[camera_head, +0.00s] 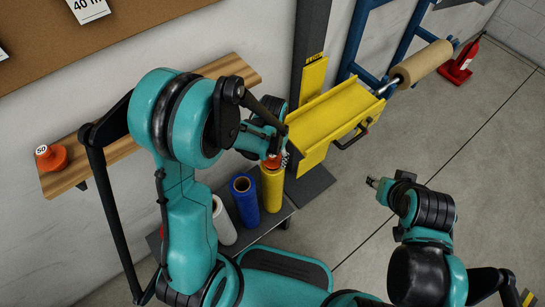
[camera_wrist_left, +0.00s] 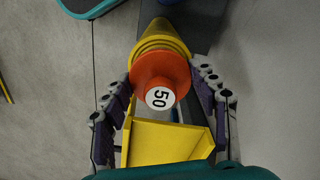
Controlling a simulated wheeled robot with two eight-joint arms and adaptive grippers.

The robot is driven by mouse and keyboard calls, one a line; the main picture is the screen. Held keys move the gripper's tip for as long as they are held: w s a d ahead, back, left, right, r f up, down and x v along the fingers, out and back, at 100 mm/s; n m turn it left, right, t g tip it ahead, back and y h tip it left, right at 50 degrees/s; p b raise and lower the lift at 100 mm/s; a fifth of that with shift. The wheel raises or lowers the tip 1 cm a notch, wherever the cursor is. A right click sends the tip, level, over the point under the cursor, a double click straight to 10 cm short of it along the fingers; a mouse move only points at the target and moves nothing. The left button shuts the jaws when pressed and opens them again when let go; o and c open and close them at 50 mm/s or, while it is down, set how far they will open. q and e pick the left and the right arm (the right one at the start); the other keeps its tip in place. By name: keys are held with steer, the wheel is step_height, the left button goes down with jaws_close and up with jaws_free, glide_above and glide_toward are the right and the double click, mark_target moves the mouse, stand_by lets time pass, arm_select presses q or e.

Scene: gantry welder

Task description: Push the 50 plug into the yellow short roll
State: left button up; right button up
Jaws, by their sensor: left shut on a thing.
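My left gripper (camera_head: 276,152) is shut on an orange plug with a round white "50" label (camera_wrist_left: 159,97). The plug is at the upper end of the yellow short roll (camera_head: 272,190), whose side also shows behind it in the left wrist view (camera_wrist_left: 160,38). The plug covers the roll's mouth, so I cannot tell how deep it sits. In the head view the plug (camera_head: 271,163) is mostly hidden by the gripper. My right gripper (camera_head: 372,183) is over the floor at the right, away from the rolls; its fingers are too small to judge.
A blue roll (camera_head: 245,205) and a white roll (camera_head: 223,222) stand left of the yellow one on a dark low stand. Another orange "50" plug (camera_head: 52,157) is on the wooden shelf (camera_head: 120,150). A yellow trough (camera_head: 335,115) stands close right of my left gripper.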

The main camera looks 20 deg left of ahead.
arm_select(q)
steer(key=shift+f+b, duration=0.7)
steer(key=shift+f, duration=0.15)
steer(key=shift+o, duration=0.2)
steer(key=shift+s+f+b, duration=0.15)
steer(key=shift+f+b, duration=0.15)
steer(key=shift+b, duration=0.05)
steer(key=shift+d+f, duration=0.1)
steer(key=shift+f, duration=0.2)
steer(key=shift+c, duration=0.6)
steer(key=o, duration=1.6)
steer(key=shift+o, duration=0.3)
steer(key=shift+w, duration=0.2)
steer(key=shift+s, duration=0.1)
steer(key=shift+r, duration=0.2)
